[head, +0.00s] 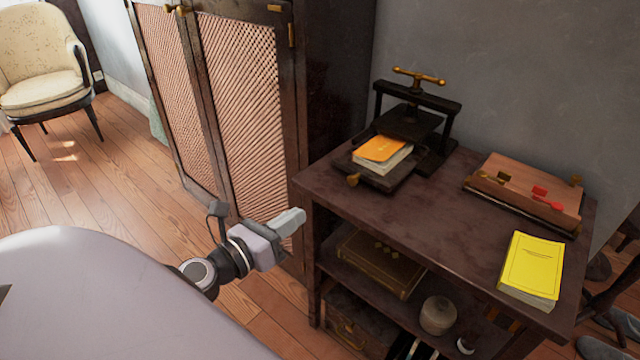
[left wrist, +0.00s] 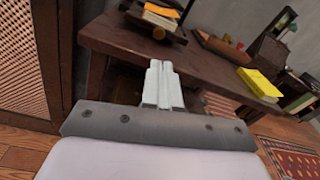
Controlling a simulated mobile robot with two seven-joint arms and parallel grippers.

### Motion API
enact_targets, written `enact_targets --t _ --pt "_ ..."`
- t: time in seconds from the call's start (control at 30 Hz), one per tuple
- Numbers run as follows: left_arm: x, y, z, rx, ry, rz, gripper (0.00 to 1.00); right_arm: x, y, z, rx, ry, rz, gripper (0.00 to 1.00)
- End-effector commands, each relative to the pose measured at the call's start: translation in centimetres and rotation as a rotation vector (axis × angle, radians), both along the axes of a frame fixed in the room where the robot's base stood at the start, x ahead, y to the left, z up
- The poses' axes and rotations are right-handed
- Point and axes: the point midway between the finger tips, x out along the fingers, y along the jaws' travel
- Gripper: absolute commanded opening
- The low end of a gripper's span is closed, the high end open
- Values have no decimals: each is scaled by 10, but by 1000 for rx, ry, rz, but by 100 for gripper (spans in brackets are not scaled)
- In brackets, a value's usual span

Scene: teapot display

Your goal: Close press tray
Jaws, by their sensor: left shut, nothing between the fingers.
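The dark book press (head: 418,112) with a brass handle on top stands at the back of the dark wooden table. Its tray (head: 400,180) is pulled out toward the table's front left, with a brass knob (head: 352,180) at its front. An orange-covered book (head: 382,149) lies on the tray. In the left wrist view the tray's brass knob (left wrist: 159,33) shows beyond the fingers. My left gripper (head: 293,217) is shut and empty, in front of the table's left edge, lower than and apart from the tray. It also shows in the left wrist view (left wrist: 160,66). My right gripper is not in view.
A yellow book (head: 532,268) and a wooden board with red pieces (head: 528,190) lie on the table's right side. The lower shelf holds a brown box (head: 378,262) and a round jar (head: 438,315). A cabinet (head: 240,90) stands close on the left.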

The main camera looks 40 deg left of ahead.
Motion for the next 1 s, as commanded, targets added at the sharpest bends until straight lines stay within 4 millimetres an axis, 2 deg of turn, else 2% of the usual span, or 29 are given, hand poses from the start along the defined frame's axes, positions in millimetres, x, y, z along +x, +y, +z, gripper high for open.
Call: enact_targets --t 0.03,0.13,0.3,0.5,0.6,0.77,1.0 --pt "2 -3 14 -108 27 8 0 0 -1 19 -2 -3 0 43" --pt "4 -6 21 -361 91 37 0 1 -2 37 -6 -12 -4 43" --pt "4 -12 26 -782 201 112 0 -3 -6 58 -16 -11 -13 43" --pt "1 -15 23 -1142 287 209 0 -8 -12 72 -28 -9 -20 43" --pt "-1 -15 21 -1237 307 241 0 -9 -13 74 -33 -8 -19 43" --pt "1 -15 16 -1290 317 258 0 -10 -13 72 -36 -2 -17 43" --pt "22 -16 12 -1289 313 256 0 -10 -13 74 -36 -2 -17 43"
